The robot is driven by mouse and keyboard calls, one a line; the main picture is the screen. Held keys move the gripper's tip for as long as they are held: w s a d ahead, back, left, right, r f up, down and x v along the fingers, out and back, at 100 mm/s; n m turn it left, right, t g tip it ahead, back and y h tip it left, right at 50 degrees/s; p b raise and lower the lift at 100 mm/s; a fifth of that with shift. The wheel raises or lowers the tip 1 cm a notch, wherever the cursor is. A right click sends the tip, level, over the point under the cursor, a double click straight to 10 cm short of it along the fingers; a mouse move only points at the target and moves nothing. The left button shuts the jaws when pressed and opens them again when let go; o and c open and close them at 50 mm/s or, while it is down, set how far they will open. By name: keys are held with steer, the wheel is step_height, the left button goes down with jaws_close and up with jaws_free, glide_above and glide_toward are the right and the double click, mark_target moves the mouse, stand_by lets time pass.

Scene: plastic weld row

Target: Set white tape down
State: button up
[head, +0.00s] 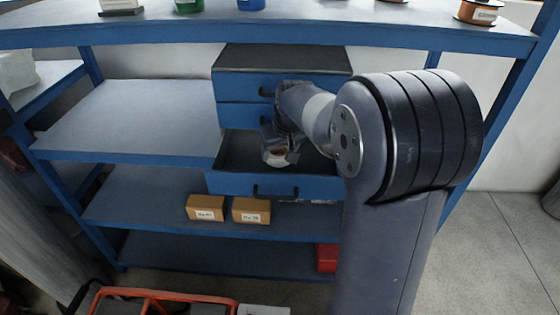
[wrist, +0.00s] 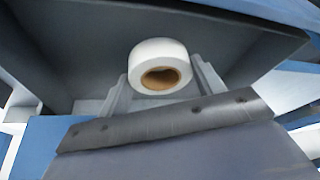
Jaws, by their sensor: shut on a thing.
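The white tape (wrist: 160,66) is a white roll with a brown core. In the wrist view it sits between the two fingers of my gripper (wrist: 157,88), which is shut on it. In the head view my gripper (head: 281,155) holds the white tape (head: 276,158) over the open bottom drawer (head: 275,185) of a blue drawer unit. The drawer's inside is dark grey and looks empty where I see it. My arm hides its right part. I cannot tell whether the tape touches the drawer floor.
Two closed drawers (head: 240,88) are above the open one. Two labelled tan boxes (head: 206,208) stand on the shelf below. The shelf (head: 140,125) left of the unit is bare. A red box (head: 327,258) is lower down, and an orange crate (head: 165,294) is at the front.

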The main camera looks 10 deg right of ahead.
mark_target(282, 156)
steer(key=shift+f, duration=2)
steer(key=shift+f, duration=0.2)
steer(key=o, duration=1)
steer(key=shift+r, duration=0.45)
steer(key=v, duration=1.1)
steer(key=shift+s+r, duration=0.2)
steer(key=shift+s, duration=0.05)
